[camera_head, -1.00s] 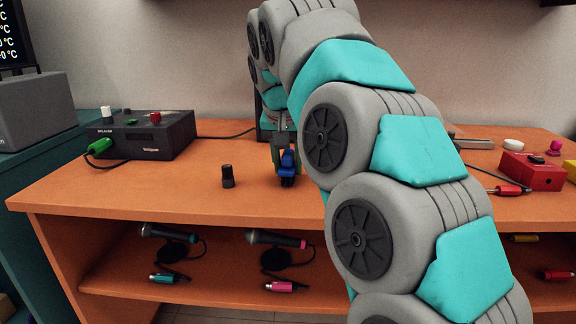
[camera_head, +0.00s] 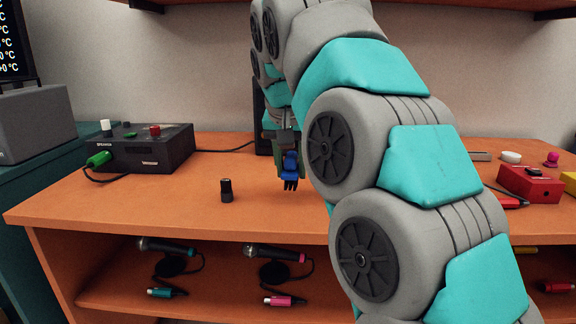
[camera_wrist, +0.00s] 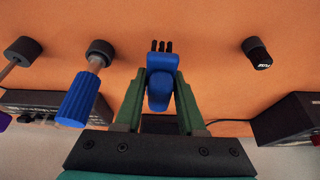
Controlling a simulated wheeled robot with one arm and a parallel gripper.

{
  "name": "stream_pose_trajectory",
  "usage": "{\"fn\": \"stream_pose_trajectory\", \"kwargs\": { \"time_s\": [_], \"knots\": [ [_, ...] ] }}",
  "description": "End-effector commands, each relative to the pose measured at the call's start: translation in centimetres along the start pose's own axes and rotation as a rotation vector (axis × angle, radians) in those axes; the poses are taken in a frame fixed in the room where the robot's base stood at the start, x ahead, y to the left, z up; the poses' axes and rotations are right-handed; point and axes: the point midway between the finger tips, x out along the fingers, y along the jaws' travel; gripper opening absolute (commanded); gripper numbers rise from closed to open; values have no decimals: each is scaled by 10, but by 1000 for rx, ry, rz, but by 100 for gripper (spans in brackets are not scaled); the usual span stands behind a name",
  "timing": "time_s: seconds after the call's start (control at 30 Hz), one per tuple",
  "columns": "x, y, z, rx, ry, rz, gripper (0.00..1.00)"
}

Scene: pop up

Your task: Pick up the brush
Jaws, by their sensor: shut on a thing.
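The brush is a small blue piece with short black bristles at its end; I see it in the head view (camera_head: 290,165) and in the wrist view (camera_wrist: 160,82). My gripper (camera_head: 289,156) is shut on its blue body, with a green finger on each side in the wrist view (camera_wrist: 160,90). The bristles point down in the head view and stick out past the fingertips. The brush appears a little above the orange table top (camera_head: 130,205). My arm hides the table to its right.
A black knob (camera_head: 226,190) stands left of the brush. A black speaker box (camera_head: 145,148) is at the left, and a red box (camera_head: 530,184) at the right. The wrist view shows a blue handle (camera_wrist: 78,100) close beside my gripper. Microphones (camera_head: 275,252) lie on the shelf below.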

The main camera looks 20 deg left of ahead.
Motion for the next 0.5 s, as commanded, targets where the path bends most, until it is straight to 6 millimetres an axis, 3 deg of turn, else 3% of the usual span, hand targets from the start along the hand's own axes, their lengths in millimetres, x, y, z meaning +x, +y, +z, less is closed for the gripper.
{"fn": "stream_pose_trajectory", "kwargs": {
  "time_s": [0.27, 0.5],
  "knots": [
    [-12, 16, 21, -1, 3, 0, 0],
    [-31, 41, 54, 2, 2, 0, 0]
  ]
}}
